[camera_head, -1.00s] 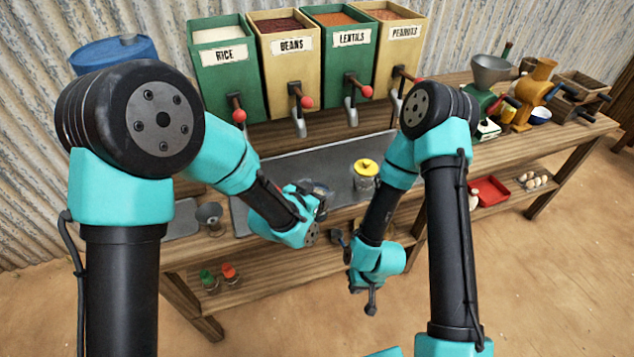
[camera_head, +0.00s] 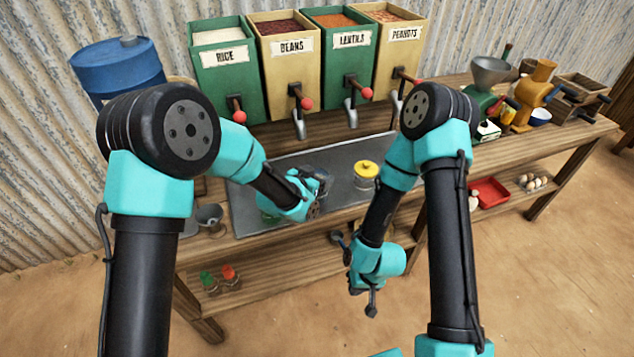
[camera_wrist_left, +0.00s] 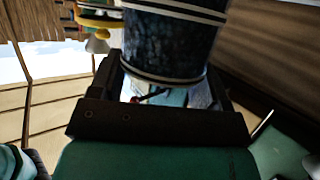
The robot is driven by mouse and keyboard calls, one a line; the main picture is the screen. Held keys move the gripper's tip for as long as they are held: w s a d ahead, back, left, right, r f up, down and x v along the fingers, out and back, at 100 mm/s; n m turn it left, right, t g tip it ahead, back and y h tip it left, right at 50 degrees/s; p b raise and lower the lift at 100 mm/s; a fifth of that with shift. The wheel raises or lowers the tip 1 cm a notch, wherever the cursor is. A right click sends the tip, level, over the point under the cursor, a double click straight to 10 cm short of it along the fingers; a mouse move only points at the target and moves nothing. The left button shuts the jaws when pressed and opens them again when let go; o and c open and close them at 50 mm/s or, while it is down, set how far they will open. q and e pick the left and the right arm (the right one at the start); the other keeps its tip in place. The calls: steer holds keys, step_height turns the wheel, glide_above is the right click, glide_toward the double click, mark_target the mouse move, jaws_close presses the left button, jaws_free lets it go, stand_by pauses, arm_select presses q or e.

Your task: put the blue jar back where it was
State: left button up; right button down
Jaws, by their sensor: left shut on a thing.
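In the left wrist view the blue jar (camera_wrist_left: 172,45), dark speckled blue with white bands, fills the space between the fingers of my left gripper (camera_wrist_left: 165,92). In the head view my left gripper (camera_head: 318,184) is shut on it above the grey metal tray (camera_head: 338,160); the jar is mostly hidden there by the gripper and wrist. A glass jar with a yellow lid (camera_head: 366,172) stands on the tray to the right of my left gripper. My right gripper (camera_head: 366,288) hangs in front of the bench, apart from the jars; its finger gap is unclear.
Dispensers for rice (camera_head: 225,75), beans (camera_head: 287,70), lentils and peanuts stand behind the tray with red-knobbed levers. A metal funnel (camera_head: 209,214) is at the left. Green- and red-lidded jars (camera_head: 229,277) sit on the lower shelf. Grinders (camera_head: 490,75) stand at the right.

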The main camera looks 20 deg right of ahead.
arm_select(q)
steer(key=shift+f, duration=1.1)
steer(key=shift+f, duration=0.15)
steer(key=o, duration=1.2)
steer(key=shift+o, duration=0.2)
steer(key=shift+a, duration=0.1)
steer(key=v, duration=1.2)
